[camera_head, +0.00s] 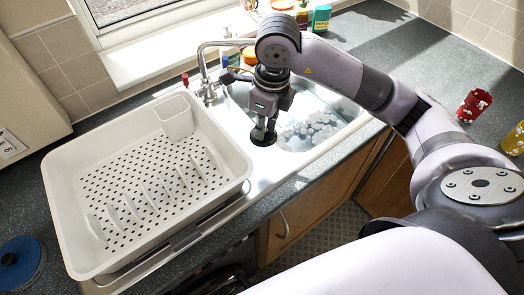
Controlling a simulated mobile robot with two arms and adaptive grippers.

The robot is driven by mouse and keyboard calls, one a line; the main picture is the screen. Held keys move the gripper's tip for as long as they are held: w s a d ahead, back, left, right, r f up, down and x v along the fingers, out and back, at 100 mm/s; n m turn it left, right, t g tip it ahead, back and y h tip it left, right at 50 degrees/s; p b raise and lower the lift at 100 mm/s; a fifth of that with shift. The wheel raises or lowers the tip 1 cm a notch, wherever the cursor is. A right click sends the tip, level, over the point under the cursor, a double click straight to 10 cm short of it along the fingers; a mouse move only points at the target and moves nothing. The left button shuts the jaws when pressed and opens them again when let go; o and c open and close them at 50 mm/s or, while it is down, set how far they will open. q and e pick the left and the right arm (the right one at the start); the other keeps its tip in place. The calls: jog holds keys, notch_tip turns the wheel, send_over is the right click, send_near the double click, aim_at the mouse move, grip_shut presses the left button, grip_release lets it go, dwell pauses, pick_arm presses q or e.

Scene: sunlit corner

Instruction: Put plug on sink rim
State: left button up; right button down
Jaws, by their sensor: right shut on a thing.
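My right gripper (266,122) points down over the left edge of the sink bowl, between the bowl and the white drying rack. It is shut on the plug (263,138), a small dark round piece at its fingertips. I cannot tell whether the plug touches the surface below. The sink rim (268,172) is the pale strip around the bowl. The sink bowl (345,108) has whitish, foam-like patches inside. My left gripper is out of view.
The white drying rack (60,180) takes up the left side and is empty. The faucet (203,65) stands behind the sink. Bottles and a teal container (321,18) stand at the back. A red patterned cup (474,105) stands at the right. The counter (400,50) behind the arm is clear.

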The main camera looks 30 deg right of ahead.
send_over(262, 161)
jog(key=f, duration=0.5)
jog(key=shift+s+f+p, duration=0.2)
jog(key=shift+s+p, duration=0.1)
jog(key=shift+p, duration=0.1)
notch_tip(262, 161, down, 5)
jog(key=shift+f+p, duration=0.1)
jog(key=shift+p, duration=0.4)
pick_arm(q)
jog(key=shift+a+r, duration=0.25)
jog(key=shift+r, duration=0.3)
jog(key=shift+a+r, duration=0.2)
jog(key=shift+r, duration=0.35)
pick_arm(e)
jog(key=shift+w, duration=0.1)
jog(key=shift+f, duration=0.2)
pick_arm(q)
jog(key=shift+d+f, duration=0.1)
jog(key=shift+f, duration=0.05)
pick_arm(e)
jog(key=c, duration=1.5)
grip_release()
jog(key=shift+r, duration=0.15)
